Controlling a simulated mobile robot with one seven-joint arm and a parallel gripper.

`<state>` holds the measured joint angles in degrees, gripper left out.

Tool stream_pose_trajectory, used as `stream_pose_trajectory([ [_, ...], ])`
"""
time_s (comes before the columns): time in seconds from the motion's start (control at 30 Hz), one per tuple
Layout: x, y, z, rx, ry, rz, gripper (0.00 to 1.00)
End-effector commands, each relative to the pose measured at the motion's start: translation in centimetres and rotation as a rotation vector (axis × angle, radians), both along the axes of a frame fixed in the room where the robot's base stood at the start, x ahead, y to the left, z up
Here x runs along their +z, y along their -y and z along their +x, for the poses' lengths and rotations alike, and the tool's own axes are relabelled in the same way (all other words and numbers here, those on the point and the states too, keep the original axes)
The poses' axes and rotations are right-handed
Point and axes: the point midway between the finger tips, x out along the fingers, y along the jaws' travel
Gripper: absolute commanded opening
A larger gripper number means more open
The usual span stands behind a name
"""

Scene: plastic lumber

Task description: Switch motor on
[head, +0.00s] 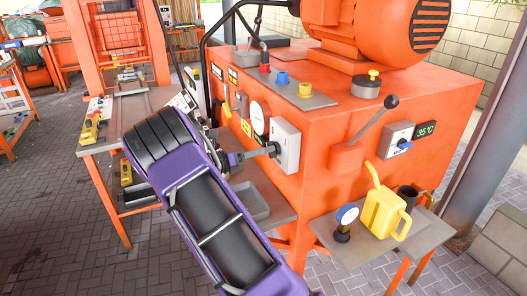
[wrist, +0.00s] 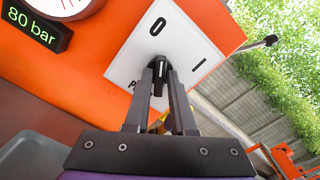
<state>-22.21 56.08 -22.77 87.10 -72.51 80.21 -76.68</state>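A white switch box (head: 286,145) stands on the side of the orange machine. In the wrist view, its white face plate (wrist: 128,62) carries an "O" and an "I" and a label starting with "P", the rest hidden by my gripper. A black rotary knob (wrist: 158,62) sits on the plate. My gripper (wrist: 160,72) has its two fingers close together, one on each side of the knob, and appears shut on it. I cannot tell clearly which mark the knob points to. In the head view, my gripper (head: 268,150) reaches the box from the left. The orange motor (head: 385,30) sits on top of the machine.
A second switch box with a blue knob (head: 404,145) is beside a 35°C display (head: 426,130). A lever (head: 375,120) projects from the machine. An 80 bar display (wrist: 33,28) is left of the plate.

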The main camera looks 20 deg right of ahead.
Motion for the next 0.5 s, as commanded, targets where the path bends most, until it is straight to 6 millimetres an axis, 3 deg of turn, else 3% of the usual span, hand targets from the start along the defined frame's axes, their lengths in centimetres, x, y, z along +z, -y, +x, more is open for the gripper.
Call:
stream_pose_trajectory([
  [0.03, 0.0, -0.01, 0.0, 0.0, 0.0, 0.0, 0.12],
  [0.1, 0.0, -0.02, 0.0, 0.0, 0.0, 0.0, 0.0],
  [0.5, -0.01, -0.04, 0.0, 0.0, 0.01, 0.0, 0.0],
])
